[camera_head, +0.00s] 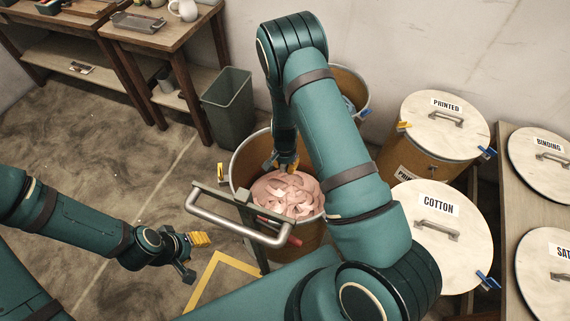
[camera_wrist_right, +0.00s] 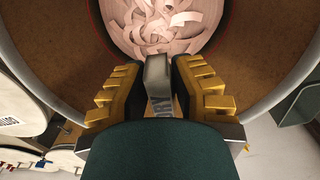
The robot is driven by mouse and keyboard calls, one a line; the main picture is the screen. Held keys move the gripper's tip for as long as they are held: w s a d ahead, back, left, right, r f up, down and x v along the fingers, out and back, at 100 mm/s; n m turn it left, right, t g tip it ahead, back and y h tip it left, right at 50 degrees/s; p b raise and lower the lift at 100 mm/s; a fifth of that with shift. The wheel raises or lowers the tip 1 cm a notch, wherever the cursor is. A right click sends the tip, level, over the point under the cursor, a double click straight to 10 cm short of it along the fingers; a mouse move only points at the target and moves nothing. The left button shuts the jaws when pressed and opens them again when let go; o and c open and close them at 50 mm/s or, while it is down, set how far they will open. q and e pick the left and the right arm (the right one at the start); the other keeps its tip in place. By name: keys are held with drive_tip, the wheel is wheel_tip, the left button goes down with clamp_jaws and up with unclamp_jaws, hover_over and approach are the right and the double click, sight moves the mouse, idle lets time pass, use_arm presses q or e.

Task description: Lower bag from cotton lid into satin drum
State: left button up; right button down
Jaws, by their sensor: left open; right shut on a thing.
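The open drum (camera_head: 240,165) in the head view has brown walls and a pale rim, and holds pink ribbon coils (camera_head: 290,195). The coils also show in the wrist view (camera_wrist_right: 165,25). My right gripper (camera_head: 283,163) is inside the drum mouth, above the coils, shut on a small grey bag (camera_wrist_right: 159,72) with partly hidden dark lettering. The bag cannot be made out in the head view. The cotton lid (camera_head: 432,240) lies on its drum at right, with no bag visible on it. My left gripper (camera_head: 190,253) is open and empty, left of the drum.
A metal bar handle (camera_head: 235,220) crosses the drum's near side. Another open drum (camera_head: 345,75) stands behind my right arm. The printed lid (camera_head: 445,120) is on its drum. The satin lid (camera_head: 545,275) and binding lid (camera_head: 540,165) lie at far right. A grey bin (camera_head: 228,108) stands at back left.

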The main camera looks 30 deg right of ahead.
drive_tip(key=b, duration=0.5)
hover_over(285, 204)
drive_tip(key=shift+f, duration=12.25)
drive_tip(key=shift+f, duration=1.35)
